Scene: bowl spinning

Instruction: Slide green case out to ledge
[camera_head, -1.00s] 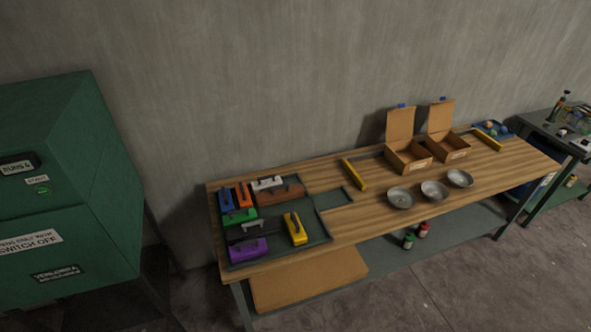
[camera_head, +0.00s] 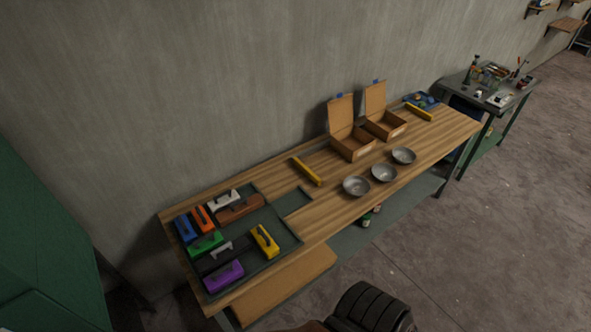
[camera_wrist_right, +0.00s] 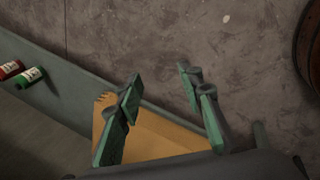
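The green case (camera_head: 205,244) lies in the dark tray (camera_head: 284,238) at the left end of the wooden bench. It sits below the blue case (camera_head: 185,228) and orange case (camera_head: 201,218), and above the purple case (camera_head: 223,275). The grey tray has a small side extension, the ledge (camera_head: 293,201), at its right, which is empty. My right gripper (camera_wrist_right: 158,118) is open and empty in the right wrist view, with its green-padded fingers apart, over the floor and a tan board (camera_wrist_right: 150,137). My left gripper is not in view.
White (camera_head: 223,200), brown (camera_head: 240,209), black and yellow (camera_head: 264,241) cases share the tray. A yellow bar (camera_head: 307,171), three metal bowls (camera_head: 384,173) and two open cardboard boxes (camera_head: 352,146) stand to the right. A green cabinet (camera_head: 45,240) is at the left.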

